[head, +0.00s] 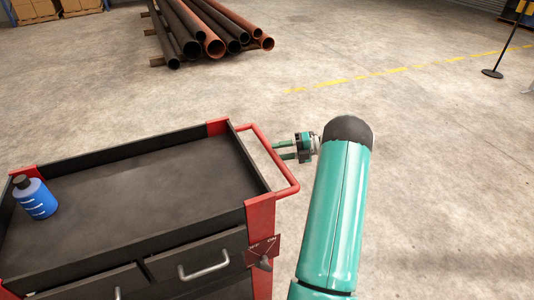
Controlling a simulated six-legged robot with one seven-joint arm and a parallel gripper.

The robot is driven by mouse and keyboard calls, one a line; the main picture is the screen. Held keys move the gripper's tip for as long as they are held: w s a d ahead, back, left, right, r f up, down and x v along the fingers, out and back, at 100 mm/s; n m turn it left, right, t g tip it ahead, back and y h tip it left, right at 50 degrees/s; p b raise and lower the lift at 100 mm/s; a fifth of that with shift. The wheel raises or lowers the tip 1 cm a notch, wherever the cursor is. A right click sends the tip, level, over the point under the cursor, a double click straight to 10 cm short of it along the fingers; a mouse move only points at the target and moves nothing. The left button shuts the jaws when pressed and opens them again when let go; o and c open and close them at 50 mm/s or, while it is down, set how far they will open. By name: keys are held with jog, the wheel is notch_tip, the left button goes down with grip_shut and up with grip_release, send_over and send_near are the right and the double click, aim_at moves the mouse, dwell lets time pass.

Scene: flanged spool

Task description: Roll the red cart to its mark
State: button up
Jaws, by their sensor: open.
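The red cart (261,220) stands at the lower left, with a black tray top, red corner posts and dark drawers. Its red handle bar (274,158) juts out from the right end. My gripper (276,151) is open and empty, its two fingers pointing left, just right of the handle bar. Whether the fingers touch the bar, and how their height compares with it, I cannot tell. My green arm reaches up from the bottom, right of the cart. The cart's wheels are out of view. I cannot make out a distinct mark for the cart.
A blue bottle (36,199) stands on the cart's left end. A stack of pipes (205,30) lies at the back. A yellow line (400,69) crosses the floor at right, near a black-based post (493,73). The concrete floor between is clear.

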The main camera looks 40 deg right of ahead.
jog(key=x, duration=0.5)
jog(key=shift+w, duration=0.15)
jog(key=shift+c, duration=0.3)
grip_shut()
